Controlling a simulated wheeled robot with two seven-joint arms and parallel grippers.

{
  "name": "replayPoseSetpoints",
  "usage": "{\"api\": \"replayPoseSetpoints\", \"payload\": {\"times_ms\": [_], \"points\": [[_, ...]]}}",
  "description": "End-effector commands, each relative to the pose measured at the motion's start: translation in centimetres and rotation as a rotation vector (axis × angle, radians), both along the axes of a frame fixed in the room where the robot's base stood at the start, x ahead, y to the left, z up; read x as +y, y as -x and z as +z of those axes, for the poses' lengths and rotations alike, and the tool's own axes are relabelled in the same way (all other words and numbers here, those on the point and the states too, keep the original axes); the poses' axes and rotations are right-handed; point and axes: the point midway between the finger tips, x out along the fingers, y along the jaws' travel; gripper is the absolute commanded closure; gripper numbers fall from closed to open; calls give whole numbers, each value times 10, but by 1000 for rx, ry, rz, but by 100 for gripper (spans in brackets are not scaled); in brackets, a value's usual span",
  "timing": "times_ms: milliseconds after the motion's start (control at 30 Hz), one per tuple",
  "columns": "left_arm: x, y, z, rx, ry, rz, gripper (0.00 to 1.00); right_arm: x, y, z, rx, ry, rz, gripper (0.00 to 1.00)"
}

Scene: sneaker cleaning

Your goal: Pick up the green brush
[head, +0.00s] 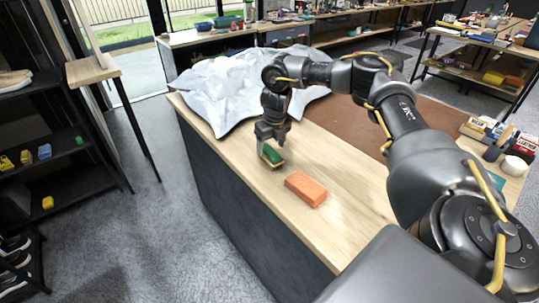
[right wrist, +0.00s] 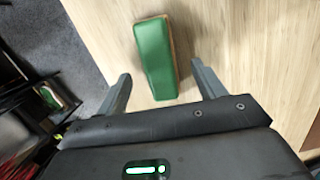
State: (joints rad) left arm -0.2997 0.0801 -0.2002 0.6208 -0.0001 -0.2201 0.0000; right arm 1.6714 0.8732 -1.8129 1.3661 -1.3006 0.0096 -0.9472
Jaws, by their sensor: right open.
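The green brush (head: 271,156) is a small block with a green top and a tan side, lying near the left edge of the wooden tabletop. It also shows in the right wrist view (right wrist: 156,58), top centre, slightly tilted in the picture. My right gripper (head: 273,143) is over the brush in the head view, pointing down. In the right wrist view its two fingers (right wrist: 161,70) are apart, one on each side of the brush's near end, with visible gaps. My left gripper is not in view.
An orange block (head: 306,189) lies to the right of the brush, nearer to me. A crumpled white cloth (head: 225,90) covers the table's far left part. A brown mat (head: 352,118) lies behind. Boxes and a cup (head: 497,146) stand at the right.

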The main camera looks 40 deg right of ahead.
Motion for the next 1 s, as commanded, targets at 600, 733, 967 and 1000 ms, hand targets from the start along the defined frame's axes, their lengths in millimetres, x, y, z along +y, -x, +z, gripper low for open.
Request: {"api": "replayPoseSetpoints", "payload": {"times_ms": [600,733,967,1000], "points": [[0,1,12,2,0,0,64,0,-6,-32,0,0,-1,44],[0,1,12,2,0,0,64,0,-6,-32,0,0,-1,61],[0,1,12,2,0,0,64,0,-6,-31,-1,0,-1,81],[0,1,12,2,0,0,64,0,-6,-31,-1,0,-1,81]]}}
